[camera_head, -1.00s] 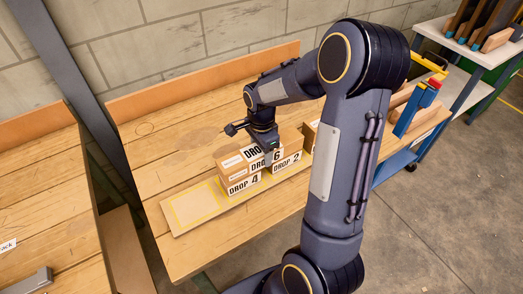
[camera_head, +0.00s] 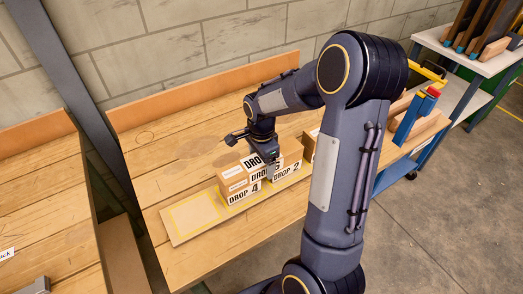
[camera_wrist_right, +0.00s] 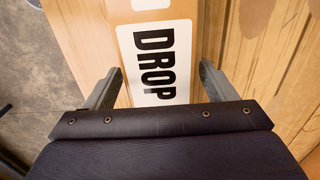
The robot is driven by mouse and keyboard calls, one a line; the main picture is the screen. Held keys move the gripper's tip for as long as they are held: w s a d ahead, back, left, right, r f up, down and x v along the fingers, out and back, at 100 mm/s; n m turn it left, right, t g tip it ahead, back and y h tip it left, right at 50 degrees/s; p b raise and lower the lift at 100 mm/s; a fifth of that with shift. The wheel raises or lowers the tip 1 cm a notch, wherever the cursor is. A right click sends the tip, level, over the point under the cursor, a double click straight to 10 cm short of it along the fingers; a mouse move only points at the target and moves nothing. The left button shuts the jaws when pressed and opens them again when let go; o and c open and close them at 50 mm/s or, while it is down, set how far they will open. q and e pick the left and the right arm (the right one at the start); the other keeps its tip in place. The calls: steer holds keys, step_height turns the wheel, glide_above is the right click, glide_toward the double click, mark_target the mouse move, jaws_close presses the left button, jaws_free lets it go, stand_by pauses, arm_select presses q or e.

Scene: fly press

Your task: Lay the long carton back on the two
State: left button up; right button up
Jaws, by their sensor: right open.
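The long carton (camera_head: 233,177) is brown with a white DROP label; its number is partly covered by my gripper. It appears to lie across the DROP 4 carton (camera_head: 242,193) on the left and the DROP 2 carton (camera_head: 287,171) on the right. My right gripper (camera_head: 269,170) is over the long carton's middle, hiding part of it. In the right wrist view the open fingers (camera_wrist_right: 158,85) stand either side of a carton face labelled DROP (camera_wrist_right: 155,62), with a gap visible at each finger. My left gripper is not in view.
The cartons stand on a board with a yellow-outlined empty square (camera_head: 195,212) on the wooden bench (camera_head: 160,180). Another carton (camera_head: 308,145) stands behind my right arm. A blue and red tool (camera_head: 415,112) is at the bench's right end. The bench's left part is clear.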

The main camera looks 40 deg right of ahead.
step_height(320, 180, up, 12)
steer(key=s+a+r+n+t+y, duration=0.1)
steer(key=s+a+n+t+y, duration=0.2)
steer(key=s+a+n, duration=1.1)
steer(key=s+n+t, duration=0.2)
steer(key=s+n, duration=0.1)
steer(key=s, duration=0.1)
steer(key=shift+r+n+t+y, duration=0.3)
steer(key=shift+y, duration=0.1)
steer(key=shift+a, duration=0.1)
